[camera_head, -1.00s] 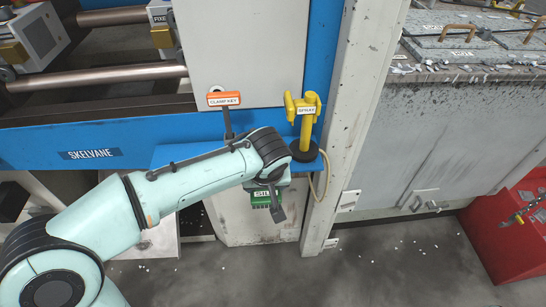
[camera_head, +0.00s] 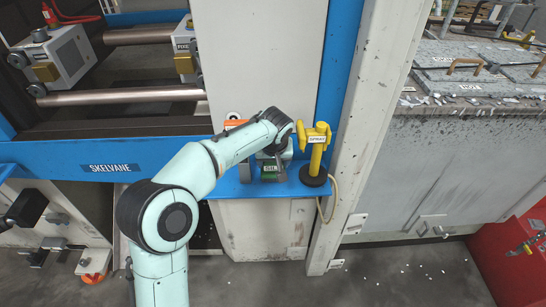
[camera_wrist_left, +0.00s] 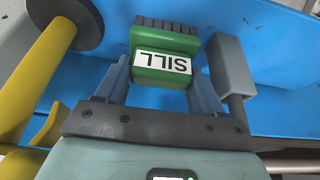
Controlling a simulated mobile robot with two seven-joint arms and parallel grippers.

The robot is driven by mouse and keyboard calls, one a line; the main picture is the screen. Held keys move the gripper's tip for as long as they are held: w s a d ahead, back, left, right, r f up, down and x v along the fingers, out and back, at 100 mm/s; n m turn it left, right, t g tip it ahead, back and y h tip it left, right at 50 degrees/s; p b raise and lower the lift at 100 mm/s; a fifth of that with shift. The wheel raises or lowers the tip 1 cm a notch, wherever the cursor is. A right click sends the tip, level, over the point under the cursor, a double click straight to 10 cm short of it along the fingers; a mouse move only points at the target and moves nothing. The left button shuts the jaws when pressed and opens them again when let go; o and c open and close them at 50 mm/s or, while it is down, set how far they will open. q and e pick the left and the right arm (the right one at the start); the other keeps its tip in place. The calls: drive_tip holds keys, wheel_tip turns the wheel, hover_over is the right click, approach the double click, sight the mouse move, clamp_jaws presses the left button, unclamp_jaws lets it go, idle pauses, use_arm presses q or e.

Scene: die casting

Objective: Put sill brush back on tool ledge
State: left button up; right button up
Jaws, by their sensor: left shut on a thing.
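The sill brush (camera_head: 270,173) has a green block with a white SILL label and dark bristles; it also shows in the left wrist view (camera_wrist_left: 160,68). My left gripper (camera_head: 271,158) is shut on its green block, one finger on each side. The brush is over the blue tool ledge (camera_head: 228,190), between the clamp key and the yellow spray tool. I cannot tell whether its bristles touch the ledge. In the left wrist view, the blue ledge (camera_wrist_left: 275,85) lies behind the brush. My right gripper is not in view.
The yellow spray tool (camera_head: 316,150) stands on a black base right of the brush. The orange-labelled clamp key (camera_head: 234,125) is close on the left, partly hidden by my arm; its grey part (camera_wrist_left: 232,65) is near one finger. A white post (camera_head: 365,120) stands farther right.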

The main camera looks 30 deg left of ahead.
use_arm(q)
drive_tip(key=shift+w+a+r, duration=0.15)
drive_tip(key=shift+w+a, duration=0.35)
drive_tip(key=shift+w, duration=0.35)
wheel_tip(320, 180, down, 2)
drive_tip(key=shift+w, duration=0.1)
drive_tip(key=shift+s+d+r, duration=0.1)
drive_tip(key=shift+s+r, duration=0.05)
drive_tip(key=shift+s, duration=0.15)
drive_tip(key=shift+w+f, duration=0.1)
drive_tip(key=shift+f, duration=0.15)
drive_tip(key=o, duration=1)
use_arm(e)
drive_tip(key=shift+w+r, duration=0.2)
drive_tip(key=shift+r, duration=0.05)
use_arm(q)
drive_tip(key=shift+r, duration=0.1)
